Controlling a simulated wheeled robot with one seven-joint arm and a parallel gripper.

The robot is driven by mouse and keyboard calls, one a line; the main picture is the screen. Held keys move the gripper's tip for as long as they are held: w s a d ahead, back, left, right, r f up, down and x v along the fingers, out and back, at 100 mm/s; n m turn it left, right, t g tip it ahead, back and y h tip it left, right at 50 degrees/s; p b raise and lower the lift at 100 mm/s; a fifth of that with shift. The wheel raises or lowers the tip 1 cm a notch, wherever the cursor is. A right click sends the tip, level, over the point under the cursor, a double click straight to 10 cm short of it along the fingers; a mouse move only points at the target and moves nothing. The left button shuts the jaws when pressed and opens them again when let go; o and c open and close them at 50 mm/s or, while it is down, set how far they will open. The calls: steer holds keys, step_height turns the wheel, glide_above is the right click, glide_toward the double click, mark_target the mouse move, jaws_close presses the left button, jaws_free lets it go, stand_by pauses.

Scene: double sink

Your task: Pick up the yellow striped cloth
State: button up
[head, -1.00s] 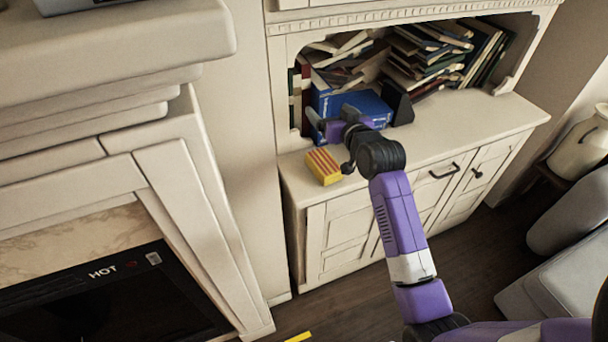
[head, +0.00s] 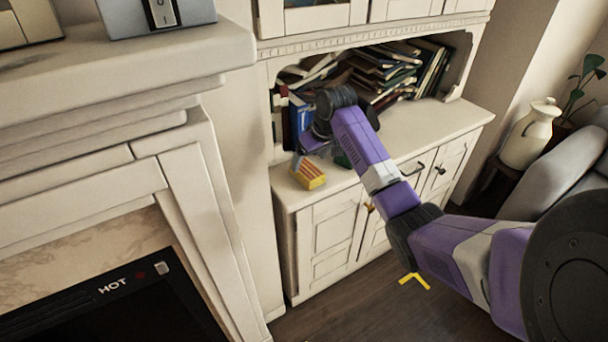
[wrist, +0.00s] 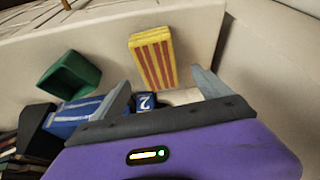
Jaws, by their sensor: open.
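The yellow striped cloth (head: 309,177) is a folded, block-like yellow piece with red stripes on the cabinet top near its left end. It also shows in the wrist view (wrist: 153,60), upper middle. My gripper (head: 302,157) is just above and behind it in the head view. In the wrist view my gripper (wrist: 160,86) has its two grey fingers spread wide with nothing held. The cloth lies ahead of the gap between the fingers and looks apart from them. The head view partly hides the fingers behind my arm.
The cream cabinet top (head: 415,133) is clear to the right. Books (head: 385,75) fill the niche behind my gripper. In the wrist view, a green open object (wrist: 69,75) lies left of the cloth, and a small blue block marked 2 (wrist: 146,102) sits between the fingers' bases.

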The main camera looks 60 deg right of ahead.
mark_target(306, 167)
steer(key=shift+x, duration=3.35)
steer(key=shift+w+d, duration=0.1)
steer(key=shift+d, duration=0.1)
steer(key=c, duration=1.4)
steer(key=shift+c, duration=0.2)
step_height(306, 167, up, 20)
steer(key=shift+r, duration=0.1)
